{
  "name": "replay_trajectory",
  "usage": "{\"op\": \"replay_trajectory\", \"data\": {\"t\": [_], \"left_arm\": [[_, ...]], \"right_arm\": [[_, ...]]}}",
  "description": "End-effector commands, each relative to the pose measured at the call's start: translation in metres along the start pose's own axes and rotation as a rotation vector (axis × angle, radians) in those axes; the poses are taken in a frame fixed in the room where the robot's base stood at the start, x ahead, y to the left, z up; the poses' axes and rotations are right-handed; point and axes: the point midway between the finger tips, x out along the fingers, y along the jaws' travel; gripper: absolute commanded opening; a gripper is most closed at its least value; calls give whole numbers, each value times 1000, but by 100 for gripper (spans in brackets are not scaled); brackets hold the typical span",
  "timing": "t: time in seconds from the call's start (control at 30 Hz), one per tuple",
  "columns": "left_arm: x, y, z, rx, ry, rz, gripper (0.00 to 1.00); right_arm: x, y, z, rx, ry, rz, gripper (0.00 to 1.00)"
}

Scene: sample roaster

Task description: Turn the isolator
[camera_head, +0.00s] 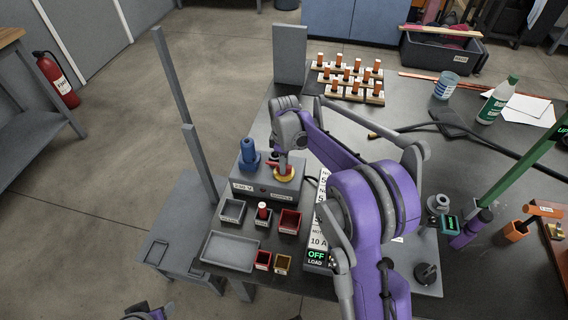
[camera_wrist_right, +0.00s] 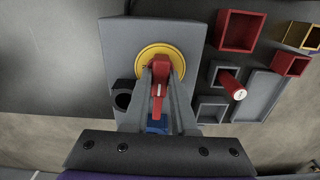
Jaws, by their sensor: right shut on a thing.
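The isolator is a red handle (camera_head: 274,166) on a round yellow plate (camera_head: 287,177), on top of a grey box (camera_head: 265,190) at the table's near left part. In the right wrist view the red handle (camera_wrist_right: 160,70) stands in front of the yellow plate (camera_wrist_right: 146,54). My right gripper (camera_wrist_right: 160,95) has a finger on each side of the handle and is shut on it. In the head view this gripper (camera_head: 283,158) comes down over the handle from above and partly hides it.
A blue plug (camera_head: 249,154) stands on the box close to the handle. Small bins (camera_head: 232,211) and a grey tray (camera_head: 230,252) lie in front. A panel reading OFF (camera_head: 316,256) is beside my right arm. A rack of orange-topped pieces (camera_head: 348,92) stands behind.

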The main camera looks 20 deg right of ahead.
Motion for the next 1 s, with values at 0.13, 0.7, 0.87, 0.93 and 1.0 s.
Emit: {"op": "replay_trajectory", "data": {"t": [0.13,0.7,0.87,0.93,1.0], "left_arm": [[0,0,0,0,0,0,50],[0,0,0,0,0,0,50],[0,0,0,0,0,0,50],[0,0,0,0,0,0,50],[0,0,0,0,0,0,50]], "right_arm": [[-1,0,0,-29,1,2,0],[-1,1,0,-40,1,2,41],[0,0,0,-40,1,1,55],[0,0,0,-40,0,1,55],[0,0,0,-40,0,1,55]]}}
